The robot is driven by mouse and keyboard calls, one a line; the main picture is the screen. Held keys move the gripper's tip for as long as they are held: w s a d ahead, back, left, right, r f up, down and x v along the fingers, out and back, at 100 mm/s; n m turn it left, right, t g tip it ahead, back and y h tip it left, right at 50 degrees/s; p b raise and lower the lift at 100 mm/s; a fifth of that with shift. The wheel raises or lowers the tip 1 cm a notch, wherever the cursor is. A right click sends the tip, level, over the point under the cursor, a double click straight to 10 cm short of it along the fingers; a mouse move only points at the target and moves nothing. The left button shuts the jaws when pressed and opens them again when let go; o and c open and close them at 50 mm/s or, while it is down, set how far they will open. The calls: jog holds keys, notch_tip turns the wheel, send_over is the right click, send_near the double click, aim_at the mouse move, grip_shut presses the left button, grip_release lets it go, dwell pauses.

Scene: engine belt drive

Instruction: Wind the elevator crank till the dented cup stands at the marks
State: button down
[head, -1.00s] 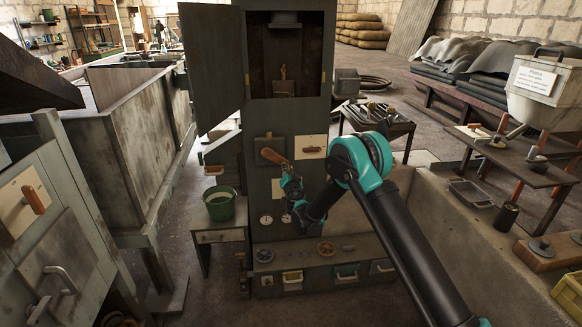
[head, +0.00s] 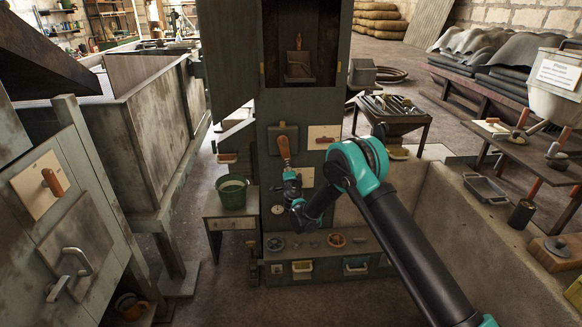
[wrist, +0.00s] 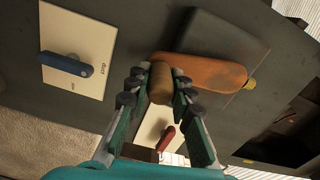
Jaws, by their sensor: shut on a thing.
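The crank (head: 284,147) sits on the front of the grey-green elevator tower (head: 260,200). Its orange-brown arm (wrist: 212,70) fills the middle of the wrist view and points down in the head view. My gripper (wrist: 160,90) is shut on the crank's round wooden knob (wrist: 160,80), with one finger on each side. In the tower's open upper window, a small dark cup (head: 299,66) hangs before the back wall, with a brownish piece above it. I cannot make out its dent or the marks at this size.
A pale plate with a blue lever (wrist: 66,65) and a red-handled lever (wrist: 167,138) lie near the crank. A green bucket (head: 232,197) stands on a small table at left. A stone trough wall (head: 440,210) runs along the right.

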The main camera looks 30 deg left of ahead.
jog(key=shift+s+a+f+m, duration=0.1)
jog(key=shift+s+a+m, duration=0.1)
jog(key=shift+s+m, duration=0.1)
jog(key=c, duration=1.3)
grip_release()
jog(key=shift+w, duration=0.1)
jog(key=v, duration=1.2)
